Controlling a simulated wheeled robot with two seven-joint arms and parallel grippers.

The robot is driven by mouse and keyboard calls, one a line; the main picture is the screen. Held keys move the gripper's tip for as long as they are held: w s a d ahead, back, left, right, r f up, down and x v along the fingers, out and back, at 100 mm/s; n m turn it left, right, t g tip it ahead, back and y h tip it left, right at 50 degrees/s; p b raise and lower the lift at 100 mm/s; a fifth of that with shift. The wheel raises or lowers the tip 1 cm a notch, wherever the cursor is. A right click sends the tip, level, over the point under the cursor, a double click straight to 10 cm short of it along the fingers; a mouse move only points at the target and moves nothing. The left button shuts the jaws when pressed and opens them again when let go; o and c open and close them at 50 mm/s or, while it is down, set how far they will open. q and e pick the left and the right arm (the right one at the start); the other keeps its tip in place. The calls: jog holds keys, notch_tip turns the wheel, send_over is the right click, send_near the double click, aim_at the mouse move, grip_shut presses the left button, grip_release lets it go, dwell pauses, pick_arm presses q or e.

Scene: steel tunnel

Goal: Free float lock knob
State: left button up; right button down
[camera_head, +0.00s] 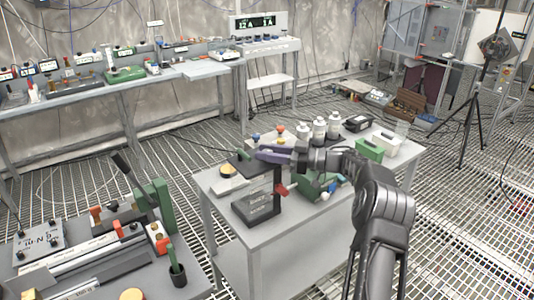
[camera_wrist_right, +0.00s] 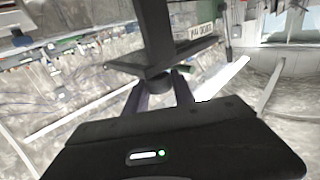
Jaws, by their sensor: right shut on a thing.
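A black stand with a white label (camera_head: 257,208) sits at the front left of the grey middle table (camera_head: 225,208). It has an upright post and an arm above the base, with a red part at its side. My right gripper (camera_head: 260,154) reaches in from the right at the top of this stand. In the right wrist view its two fingers (camera_wrist_right: 160,92) close on a dark round knob (camera_wrist_right: 173,81) under a dark plate. In the head view the fingers hide the knob. My left gripper is not in view.
White bottles (camera_head: 319,130), a green box (camera_head: 369,150) and a white box (camera_head: 388,143) stand farther back on the table. A left bench (camera_head: 110,275) carries a green upright fixture (camera_head: 159,207). A grated floor gap separates them.

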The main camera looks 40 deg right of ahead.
jog(key=shift+r, duration=0.1)
jog(key=c, duration=1.1)
grip_release()
jog(key=shift+o, duration=0.2)
jog(key=shift+s+d, duration=0.4)
jog(key=b+v, duration=0.1)
jog(key=v, duration=0.5)
jog(key=shift+s+d, duration=0.15)
jog(key=shift+s, duration=0.1)
